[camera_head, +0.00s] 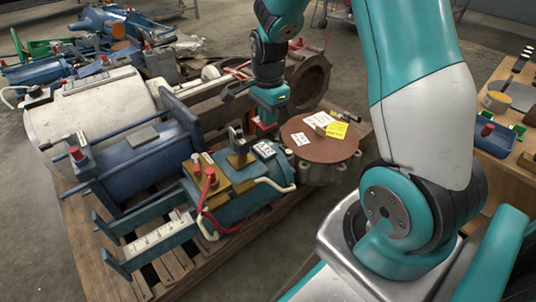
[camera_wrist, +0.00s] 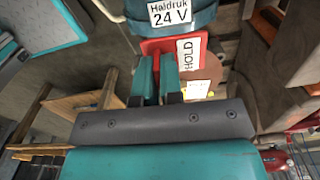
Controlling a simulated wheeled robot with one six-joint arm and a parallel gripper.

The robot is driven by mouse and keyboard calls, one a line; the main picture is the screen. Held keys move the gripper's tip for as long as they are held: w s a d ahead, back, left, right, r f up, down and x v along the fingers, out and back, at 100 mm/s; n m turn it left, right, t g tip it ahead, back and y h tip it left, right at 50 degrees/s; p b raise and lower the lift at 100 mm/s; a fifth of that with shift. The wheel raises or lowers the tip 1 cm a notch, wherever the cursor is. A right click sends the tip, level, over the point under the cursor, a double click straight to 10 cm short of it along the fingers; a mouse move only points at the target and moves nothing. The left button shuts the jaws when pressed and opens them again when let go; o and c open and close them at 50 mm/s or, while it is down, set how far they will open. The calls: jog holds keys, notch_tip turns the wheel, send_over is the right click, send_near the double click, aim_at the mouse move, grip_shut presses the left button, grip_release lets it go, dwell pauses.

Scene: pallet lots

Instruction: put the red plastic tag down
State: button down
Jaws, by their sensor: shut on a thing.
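The red plastic tag (camera_wrist: 160,46) is in my gripper (camera_wrist: 157,84), its fingers close together on it. A white label reading HOLD (camera_wrist: 188,54) shows at the tag's right in the wrist view. In the head view my gripper (camera_head: 266,121) points down over the pallet load, between the teal motor (camera_head: 235,197) and the round reddish-brown flange (camera_head: 318,148). Only a little red of the tag shows there, at the fingertips. I cannot tell whether the tag touches anything below. The fingers hide part of it.
The wooden pallet (camera_head: 178,268) carries a blue frame (camera_head: 139,157), a white cylinder (camera_head: 88,112) and cabled parts. A bench with a blue tray (camera_head: 492,136) stands at right. Floor is clear at front left.

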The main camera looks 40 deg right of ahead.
aim_at(268, 152)
notch_tip(268, 152, down, 10)
jog(key=b, duration=0.5)
jog(key=shift+r, duration=0.3)
jog(key=c, duration=1.3)
grip_release()
